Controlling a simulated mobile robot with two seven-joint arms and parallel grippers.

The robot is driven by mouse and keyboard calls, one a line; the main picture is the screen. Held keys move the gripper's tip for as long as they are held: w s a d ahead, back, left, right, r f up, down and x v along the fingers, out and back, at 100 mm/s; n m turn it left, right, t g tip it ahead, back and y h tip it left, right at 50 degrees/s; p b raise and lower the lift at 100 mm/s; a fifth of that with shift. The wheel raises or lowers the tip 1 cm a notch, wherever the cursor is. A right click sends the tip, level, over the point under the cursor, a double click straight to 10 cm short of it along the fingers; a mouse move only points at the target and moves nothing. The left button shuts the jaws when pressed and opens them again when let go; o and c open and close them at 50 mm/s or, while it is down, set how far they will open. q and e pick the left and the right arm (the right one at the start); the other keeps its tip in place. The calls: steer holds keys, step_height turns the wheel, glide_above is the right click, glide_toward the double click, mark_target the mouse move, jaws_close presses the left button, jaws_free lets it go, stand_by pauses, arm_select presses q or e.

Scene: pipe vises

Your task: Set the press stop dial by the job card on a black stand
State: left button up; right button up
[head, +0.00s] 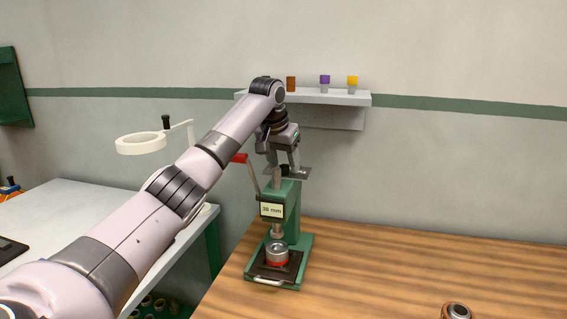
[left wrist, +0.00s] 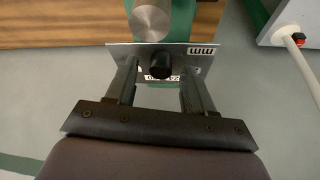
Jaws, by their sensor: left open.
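The green press (head: 291,228) stands on the wooden bench. On top is a flat metal dial plate (head: 301,173) with a black knob (head: 285,171). In the left wrist view the plate (left wrist: 200,62) carries "mm" lettering and the knob (left wrist: 160,66) stands up from it. My left gripper (head: 284,166) is over the plate, its open fingers on either side of the knob with gaps showing. A pale card (head: 272,210) with a dark border, seemingly reading "38 mm", shows at the press front; its support is unclear. My right gripper is out of view.
A metal can with a red band (head: 277,255) sits under the press ram. A red-handled lever (head: 240,158) sticks out left. A wall shelf (head: 330,97) holds small coloured items behind. A cylinder (head: 456,311) stands at the front right; the bench between is clear.

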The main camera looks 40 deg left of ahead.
arm_select(q)
steer(key=v, duration=0.6)
steer(key=shift+s+r+b, duration=0.2)
steer(key=shift+r+b, duration=0.1)
steer(key=shift+b, duration=0.05)
